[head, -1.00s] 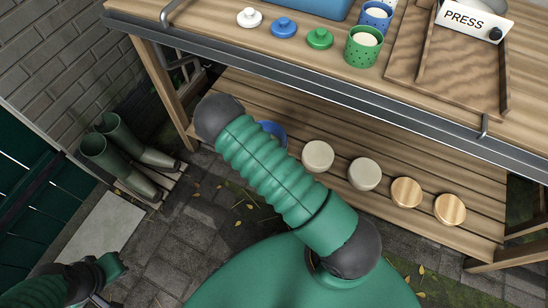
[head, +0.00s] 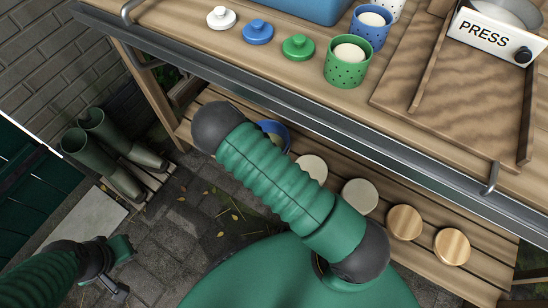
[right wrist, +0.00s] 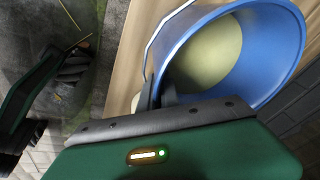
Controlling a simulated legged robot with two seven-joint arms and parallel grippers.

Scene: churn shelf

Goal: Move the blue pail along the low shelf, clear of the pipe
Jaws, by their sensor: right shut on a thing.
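The blue pail (head: 274,133) is on or just above the low shelf (head: 216,125) in the head view, mostly hidden behind my right arm. In the right wrist view its blue wall (right wrist: 284,45) fills the upper right, tilted, with a pale inside and a thin pale handle (right wrist: 160,38) beside it. My right gripper (right wrist: 160,93) is shut on the pail at its near edge; whether on rim or handle is unclear. It is hidden in the head view. My left gripper (head: 119,283) hangs low at left, away from the pail. I cannot make out the pipe.
Two cream rounds (head: 360,196) and two wooden rounds (head: 404,222) stand on the low shelf right of the pail. The upper bench (head: 300,75) overhangs it with a dark front rail. Green boots (head: 95,160) stand at left.

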